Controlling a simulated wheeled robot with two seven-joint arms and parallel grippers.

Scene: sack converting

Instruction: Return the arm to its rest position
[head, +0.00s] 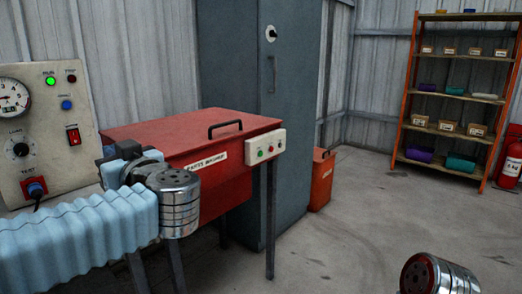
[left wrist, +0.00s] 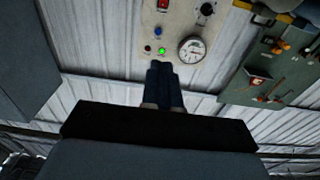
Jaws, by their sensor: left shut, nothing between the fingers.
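My left arm comes in from the left of the head view in a pale blue ribbed sleeve with a chrome wrist joint. My left gripper (head: 116,154) shows small and partly hidden behind the wrist, in front of the red parts washer cabinet. In the left wrist view the left gripper (left wrist: 161,66) has its two dark fingers together with nothing between them. Beyond the fingertips, the control panel (left wrist: 146,25) shows with its gauge and lights. A chrome joint of my right arm shows at the bottom right of the head view; the right gripper is out of view.
The red parts washer (head: 190,137) stands close by the left wrist. The control panel (head: 50,92) with a lit green lamp is at the left. A grey cabinet (head: 240,80), red bin (head: 320,182) and orange shelf (head: 402,100) stand behind.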

